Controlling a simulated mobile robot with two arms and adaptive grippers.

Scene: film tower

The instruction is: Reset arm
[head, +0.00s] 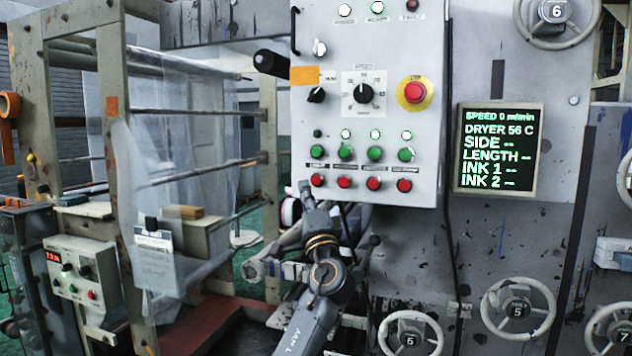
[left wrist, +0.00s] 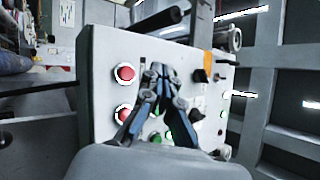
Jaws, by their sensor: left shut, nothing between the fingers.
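My left arm rises from the bottom of the head view in front of the machine. My left gripper (head: 304,187) is shut and empty, just below the left end of the control panel (head: 330,230)'s lower button row. In the left wrist view my gripper (left wrist: 158,70) points at the pale control box (left wrist: 97,65), its two fingertips together. Two red buttons (left wrist: 125,73) show left of the fingers, and green ones lie partly hidden behind them. I cannot tell whether the fingertips touch the panel. My right gripper is not in view.
A dark display (head: 497,150) reads speed 0 and dryer 56 C. Handwheels (head: 518,311) stick out at lower right. A red emergency stop (head: 414,92) sits on the panel. A frame with clear film (head: 190,150) and a small control box (head: 82,270) stand at left.

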